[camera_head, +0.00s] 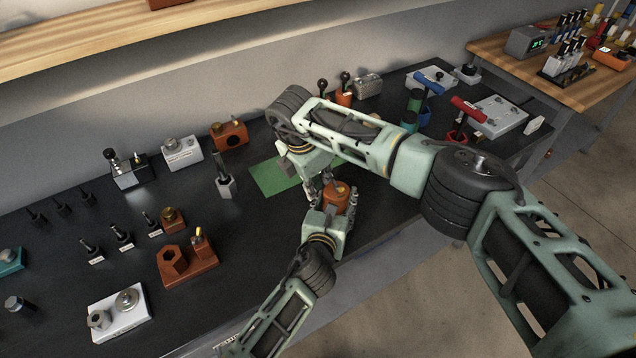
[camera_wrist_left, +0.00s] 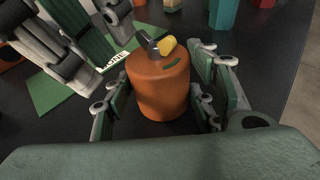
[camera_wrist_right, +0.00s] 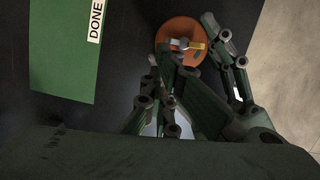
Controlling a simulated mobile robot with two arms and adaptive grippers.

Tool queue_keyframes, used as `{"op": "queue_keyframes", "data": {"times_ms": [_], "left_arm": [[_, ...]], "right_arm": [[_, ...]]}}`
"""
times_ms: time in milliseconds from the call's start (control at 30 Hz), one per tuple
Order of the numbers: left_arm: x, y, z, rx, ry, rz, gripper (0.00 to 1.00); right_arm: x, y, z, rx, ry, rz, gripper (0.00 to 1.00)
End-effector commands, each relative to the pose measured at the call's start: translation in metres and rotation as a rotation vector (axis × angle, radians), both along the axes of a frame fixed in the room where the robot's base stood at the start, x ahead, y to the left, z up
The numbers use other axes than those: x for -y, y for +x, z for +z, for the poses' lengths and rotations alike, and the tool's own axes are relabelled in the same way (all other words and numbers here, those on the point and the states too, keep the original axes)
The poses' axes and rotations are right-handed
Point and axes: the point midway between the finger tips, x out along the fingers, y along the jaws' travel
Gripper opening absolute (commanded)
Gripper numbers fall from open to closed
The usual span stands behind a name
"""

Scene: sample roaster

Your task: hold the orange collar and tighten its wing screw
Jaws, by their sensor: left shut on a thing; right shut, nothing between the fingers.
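The orange collar (camera_head: 337,197) is an upright cylinder near the bench's front edge. It also shows in the left wrist view (camera_wrist_left: 160,88) and right wrist view (camera_wrist_right: 178,30). My left gripper (camera_wrist_left: 160,100) is shut on the collar, one finger on each side. The wing screw (camera_wrist_left: 160,46), grey with one yellow wing, sits on top of the collar and shows in the right wrist view (camera_wrist_right: 188,44). My right gripper (camera_wrist_right: 167,62) is shut and empty, its tips close beside the wing screw. I cannot tell whether they touch it.
A green mat (camera_head: 272,180) labelled DONE lies behind the collar, partly hidden by my right arm. An orange block (camera_head: 190,265) and several small tools and fixtures stand to the left. Red and blue T-handled tools stand to the right. The bench's front edge is close to my left gripper.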

Motion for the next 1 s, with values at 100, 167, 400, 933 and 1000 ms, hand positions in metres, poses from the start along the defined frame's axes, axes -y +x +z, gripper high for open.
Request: {"op": "queue_keyframes", "data": {"times_ms": [100, 167, 400, 933, 1000], "left_arm": [[-0.002, 0.001, 0.0, 0.001, 0.001, 0.004, 0.16], [-0.002, 0.001, 0.0, 0.0, 0.001, 0.004, 0.16], [-0.002, 0.001, 0.0, 0.0, 0.001, 0.004, 0.16], [-0.003, 0.001, 0.0, -0.001, 0.001, 0.006, 0.16], [-0.003, 0.001, 0.0, -0.001, 0.001, 0.006, 0.16]], "right_arm": [[0.002, 0.001, 0.0, 0.001, -0.003, -0.001, 0.0], [0.002, 0.001, 0.0, 0.0, -0.004, -0.002, 0.0], [0.003, 0.0, 0.0, 0.0, -0.004, -0.002, 0.0], [0.015, -0.008, 0.004, 0.003, -0.006, -0.004, 0.0], [0.014, -0.009, 0.01, 0.003, -0.005, -0.003, 0.0]]}}
